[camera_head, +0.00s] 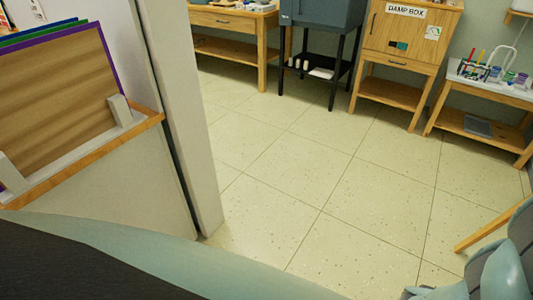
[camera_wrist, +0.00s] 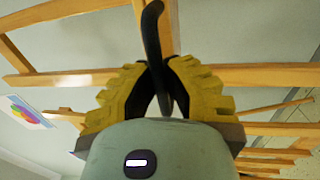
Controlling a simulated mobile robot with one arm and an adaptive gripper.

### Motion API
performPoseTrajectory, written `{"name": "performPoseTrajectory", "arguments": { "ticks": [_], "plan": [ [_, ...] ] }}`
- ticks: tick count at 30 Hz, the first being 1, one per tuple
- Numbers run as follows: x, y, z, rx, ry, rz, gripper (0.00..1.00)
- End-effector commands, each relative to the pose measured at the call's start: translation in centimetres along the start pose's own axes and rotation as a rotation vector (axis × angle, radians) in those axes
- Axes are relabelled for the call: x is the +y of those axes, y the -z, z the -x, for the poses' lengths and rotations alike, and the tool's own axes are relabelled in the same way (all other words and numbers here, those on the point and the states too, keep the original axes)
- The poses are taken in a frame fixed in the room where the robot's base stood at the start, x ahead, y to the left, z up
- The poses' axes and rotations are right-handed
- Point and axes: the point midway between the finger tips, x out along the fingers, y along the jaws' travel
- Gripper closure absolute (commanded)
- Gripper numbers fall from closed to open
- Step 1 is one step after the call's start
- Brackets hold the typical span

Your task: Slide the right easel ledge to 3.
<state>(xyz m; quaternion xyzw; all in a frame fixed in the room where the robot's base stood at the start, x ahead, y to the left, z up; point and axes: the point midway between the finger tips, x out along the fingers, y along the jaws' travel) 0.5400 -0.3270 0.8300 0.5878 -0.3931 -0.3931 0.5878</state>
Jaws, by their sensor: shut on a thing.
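In the wrist view my gripper (camera_wrist: 158,66) has its two yellow ribbed fingers closed in on a black curved handle (camera_wrist: 152,32). The handle runs up between the fingertips, in front of a wooden easel frame (camera_wrist: 255,75) with upright and crossing bars. I cannot tell which bar is the right easel's ledge. No scale or number 3 is readable. In the head view a pale wooden bar (camera_head: 490,226), perhaps an easel part, shows at the right edge beside my arm. My gripper is out of that view.
A wooden rack (camera_head: 85,160) holding boards stands at left, by a white wall end (camera_head: 185,110). A dark stand (camera_head: 322,50), the damp box cabinet (camera_head: 400,55) and a supply table (camera_head: 475,95) line the back. The tiled floor (camera_head: 300,180) between is clear.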

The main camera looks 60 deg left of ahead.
Motion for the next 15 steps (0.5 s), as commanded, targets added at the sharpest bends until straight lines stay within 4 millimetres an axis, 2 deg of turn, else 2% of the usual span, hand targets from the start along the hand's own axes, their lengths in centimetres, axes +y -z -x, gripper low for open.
{"name": "performPoseTrajectory", "arguments": {
  "ticks": [10,15],
  "plan": [
    [0.1,0.1,0.0,0.001,0.0,0.0,1.0],
    [1.4,0.1,0.0,0.0,0.002,0.002,1.0]
  ]
}}
